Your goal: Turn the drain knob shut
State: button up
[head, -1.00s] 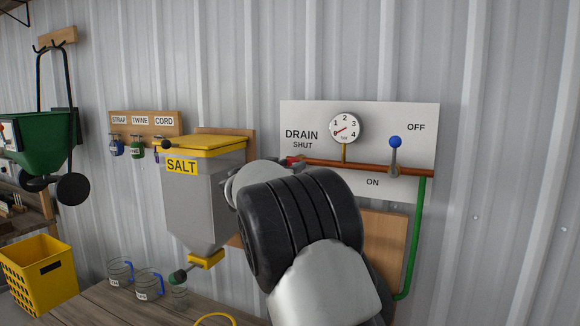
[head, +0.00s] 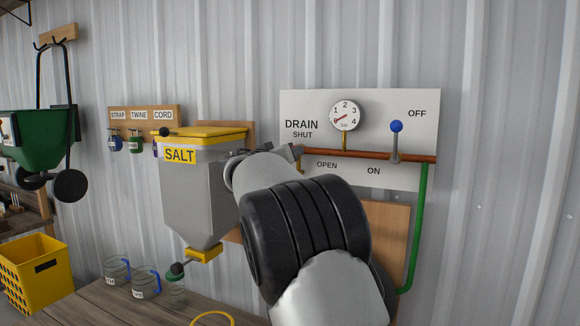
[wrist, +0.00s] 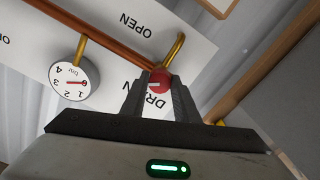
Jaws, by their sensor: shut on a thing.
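The drain knob is small and red, and in the wrist view the knob (wrist: 159,80) sits between my two dark fingertips at the left end of the copper pipe. In the head view it is hidden behind my gripper (head: 296,152), which reaches the pipe end below the DRAIN SHUT label. My gripper is shut on the knob. The OPEN label shows below the pipe in the head view. I cannot tell which label the knob points to.
The white panel (head: 424,110) carries a round gauge (head: 345,115) and an upright blue-tipped lever (head: 396,140). A grey salt hopper (head: 185,205) hangs close left of my gripper. A green pipe (head: 422,230) runs down at right. Glass jars stand on the bench below.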

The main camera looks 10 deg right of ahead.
jog(key=n+b, duration=0.2)
jog(key=n, duration=0.9)
jog(key=shift+b, duration=0.3)
jog(key=shift+n, duration=0.3)
jog(key=o, duration=1.1)
jog(key=shift+c, duration=0.2)
jog(key=shift+s, duration=0.1)
jog(key=b+v, duration=0.4)
jog(key=v, duration=1.3)
jog(key=shift+s+a, duration=0.1)
jog(key=shift+s, duration=0.05)
